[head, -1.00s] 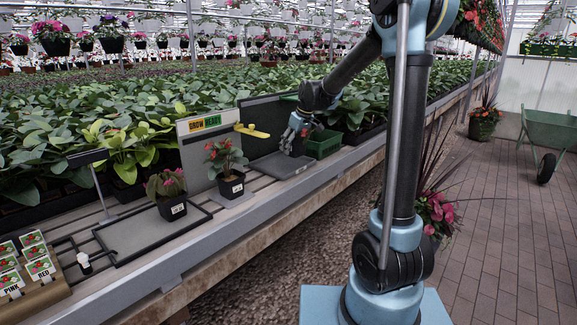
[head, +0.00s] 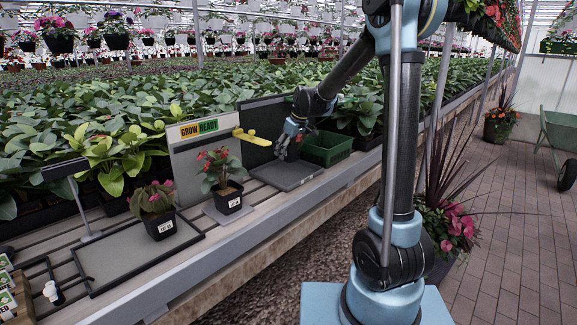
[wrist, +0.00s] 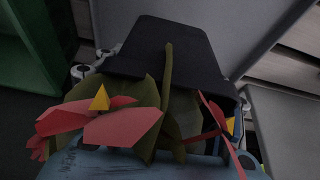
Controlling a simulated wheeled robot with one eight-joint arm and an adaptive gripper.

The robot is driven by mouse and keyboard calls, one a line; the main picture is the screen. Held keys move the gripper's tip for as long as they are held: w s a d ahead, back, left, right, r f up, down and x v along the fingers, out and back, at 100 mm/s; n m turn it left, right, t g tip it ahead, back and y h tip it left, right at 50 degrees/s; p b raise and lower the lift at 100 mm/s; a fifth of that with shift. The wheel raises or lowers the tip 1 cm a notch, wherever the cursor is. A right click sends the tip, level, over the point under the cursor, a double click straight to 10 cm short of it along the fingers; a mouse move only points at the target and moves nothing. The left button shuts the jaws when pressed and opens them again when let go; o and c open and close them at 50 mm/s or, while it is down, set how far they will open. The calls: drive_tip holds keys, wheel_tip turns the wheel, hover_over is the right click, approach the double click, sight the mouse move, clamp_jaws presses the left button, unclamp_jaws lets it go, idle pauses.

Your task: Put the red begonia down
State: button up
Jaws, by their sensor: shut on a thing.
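My gripper (head: 290,143) is at the far end of the bench, above or at the dark grey tray (head: 285,176). It is shut on a potted plant, the red begonia (wrist: 122,128). In the wrist view its black pot (wrist: 165,48), green leaves and red-pink petals fill the middle. In the head view the gripper hides nearly all of it; only a bit of red shows. I cannot tell whether the pot touches the tray. Another red-flowered plant (head: 221,170) stands upright on a small grey pad, and a pinkish one (head: 155,205) on a black-edged tray.
A lamp-like post (head: 78,195) is at left. Dense leafy plants fill the area behind.

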sight(288, 170)
drive_tip(key=shift+d+f, duration=0.2)
drive_tip(key=shift+f, duration=2.5)
drive_tip(key=o, duration=1.5)
drive_tip(key=shift+o, duration=0.2)
